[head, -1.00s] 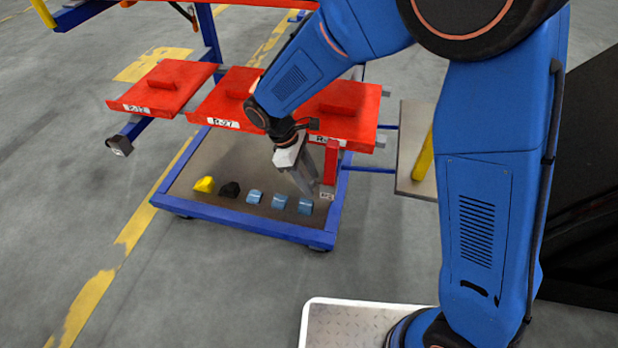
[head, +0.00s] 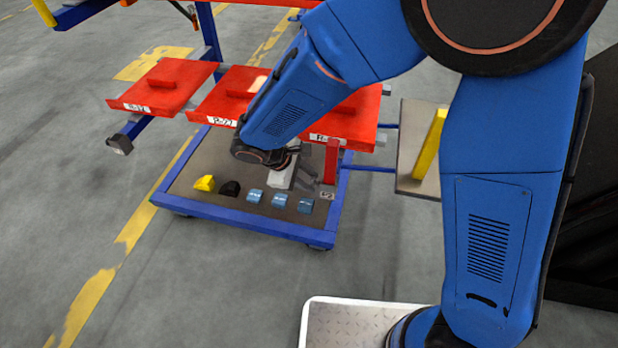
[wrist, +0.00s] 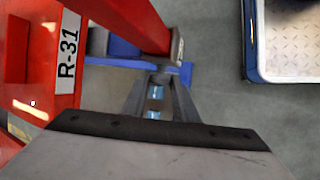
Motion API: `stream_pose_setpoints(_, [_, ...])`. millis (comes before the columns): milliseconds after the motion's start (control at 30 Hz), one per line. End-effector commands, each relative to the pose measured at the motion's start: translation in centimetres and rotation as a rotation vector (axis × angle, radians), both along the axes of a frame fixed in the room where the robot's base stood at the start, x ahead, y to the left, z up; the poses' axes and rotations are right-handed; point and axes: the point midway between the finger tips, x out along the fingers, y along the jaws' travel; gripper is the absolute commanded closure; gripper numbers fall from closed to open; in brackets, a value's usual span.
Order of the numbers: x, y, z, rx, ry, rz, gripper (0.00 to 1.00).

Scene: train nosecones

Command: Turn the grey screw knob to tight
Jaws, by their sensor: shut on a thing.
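My gripper (head: 312,184) is low over the right part of the blue-framed cart, close to the red upright post (head: 331,162). In the wrist view its two grey fingers (wrist: 158,74) point at the blue cart frame, with a small grey piece, the screw knob (wrist: 158,78), between the tips. The gripper is shut on it. The fingers and my wrist hide most of the knob, and its turn angle cannot be told. Light blue shows in the gap between the fingers.
A yellow block (head: 204,183), a black block (head: 230,188) and several light blue blocks (head: 279,199) lie along the cart's front. Red shelves (head: 163,86) overhang the cart behind my gripper. A yellow bar (head: 429,145) stands at right. Floor in front is clear.

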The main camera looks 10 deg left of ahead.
Motion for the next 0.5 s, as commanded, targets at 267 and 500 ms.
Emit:
stream_pose_setpoints(267, [-0.67, 0.22, -0.35, -0.04, -0.255, 0.009, 0.96])
stream_pose_setpoints(500, [-0.93, 0.22, -0.68, -0.07, -0.455, 0.007, 0.96])
